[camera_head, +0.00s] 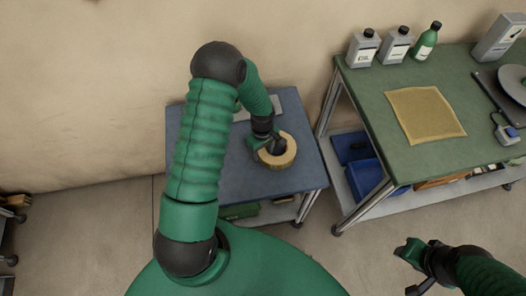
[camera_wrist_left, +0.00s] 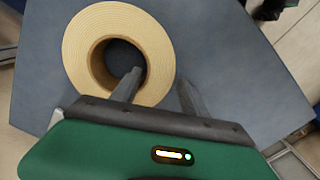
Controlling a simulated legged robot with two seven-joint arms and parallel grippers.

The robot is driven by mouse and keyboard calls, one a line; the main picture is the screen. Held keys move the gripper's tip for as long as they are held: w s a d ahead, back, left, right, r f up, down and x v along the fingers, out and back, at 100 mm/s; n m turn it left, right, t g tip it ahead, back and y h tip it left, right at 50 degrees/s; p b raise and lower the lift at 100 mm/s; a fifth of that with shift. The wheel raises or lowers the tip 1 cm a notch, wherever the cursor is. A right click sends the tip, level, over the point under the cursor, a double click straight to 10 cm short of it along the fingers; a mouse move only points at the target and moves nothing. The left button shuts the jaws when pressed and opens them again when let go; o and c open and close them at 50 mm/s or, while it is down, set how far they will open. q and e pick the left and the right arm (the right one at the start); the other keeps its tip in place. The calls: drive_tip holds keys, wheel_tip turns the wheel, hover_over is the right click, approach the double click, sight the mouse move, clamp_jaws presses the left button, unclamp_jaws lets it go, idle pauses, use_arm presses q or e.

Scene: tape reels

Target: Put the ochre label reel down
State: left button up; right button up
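The ochre label reel (camera_head: 287,159) is a thick pale ring lying flat on the blue-grey table (camera_head: 190,172). In the left wrist view the reel (camera_wrist_left: 88,42) shows its round hole and layered top. My left gripper (camera_head: 270,141) is over the reel. In the wrist view its fingers (camera_wrist_left: 160,84) are apart and straddle the ring's wall, one at the hole and one outside. A narrow gap shows between the outer finger and the reel, so it is open. My right gripper (camera_head: 408,268) is at the lower right, away from the tables; its fingers are unclear.
A pale flat item (camera_head: 264,104) lies on the blue-grey table behind my left arm. To the right stands a green bench (camera_head: 385,145) with bottles (camera_head: 397,46), an ochre mat (camera_head: 426,113) and a grey disc (camera_head: 514,84). A blue bin (camera_head: 364,178) sits beneath it.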

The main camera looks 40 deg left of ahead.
use_arm(q)
drive_tip(key=shift+d+r, duration=0.1)
drive_tip(key=shift+d, duration=0.3)
drive_tip(key=shift+d+r, duration=0.15)
drive_tip(key=shift+r, duration=0.1)
wheel_tip(320, 180, up, 11)
drive_tip(key=s+d+r+m+t, duration=0.2)
drive_tip(key=s+d+r+m, duration=0.6)
drive_tip(key=s+d+m, duration=0.2)
drive_tip(key=d+m, duration=0.2)
drive_tip(key=m, duration=0.2)
drive_tip(key=shift+d+r+m+t+p, duration=0.3)
drive_tip(key=shift+r+m+p, duration=0.05)
drive_tip(key=shift+m, duration=0.05)
drive_tip(key=shift+d, duration=0.1)
drive_tip(key=shift+d, duration=0.15)
